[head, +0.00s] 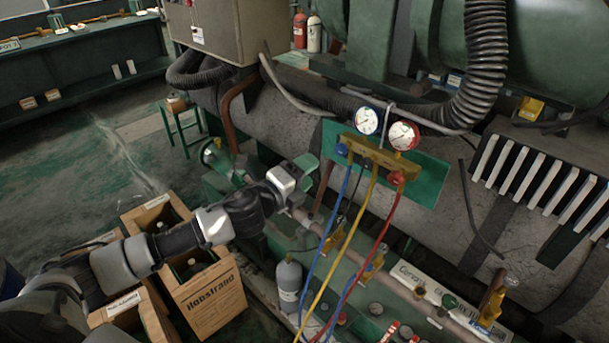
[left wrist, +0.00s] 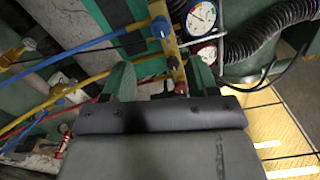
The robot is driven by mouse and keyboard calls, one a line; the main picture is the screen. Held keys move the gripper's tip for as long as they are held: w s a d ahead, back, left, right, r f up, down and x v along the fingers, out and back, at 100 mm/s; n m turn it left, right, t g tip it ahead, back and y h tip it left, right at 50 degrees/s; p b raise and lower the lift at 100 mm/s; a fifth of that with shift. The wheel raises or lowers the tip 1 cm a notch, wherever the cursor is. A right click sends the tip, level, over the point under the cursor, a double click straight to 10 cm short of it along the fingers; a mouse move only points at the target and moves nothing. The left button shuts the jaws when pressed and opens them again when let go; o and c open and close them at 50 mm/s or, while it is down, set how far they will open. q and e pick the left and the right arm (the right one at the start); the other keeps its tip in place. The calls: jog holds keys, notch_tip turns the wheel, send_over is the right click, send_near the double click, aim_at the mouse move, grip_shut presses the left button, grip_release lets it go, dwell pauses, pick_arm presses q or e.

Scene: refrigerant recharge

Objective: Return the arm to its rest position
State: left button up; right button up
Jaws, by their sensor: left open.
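My left arm comes in from the left in the head view, and its gripper (head: 306,166) hangs in the air left of the gauge manifold (head: 378,153). In the left wrist view the two green fingers of the gripper (left wrist: 161,82) stand apart with no object clearly held between them. The manifold carries two round gauges, a blue knob and a red knob. Blue, yellow and red hoses run down from it to the bench. In the left wrist view the manifold (left wrist: 165,40) appears beyond the fingers. My right gripper is in neither view.
A grey bottle (head: 289,280) stands on the bench edge. A large ribbed hose (head: 485,60) and green machinery fill the upper right. Open floor (head: 100,160) lies at the left.

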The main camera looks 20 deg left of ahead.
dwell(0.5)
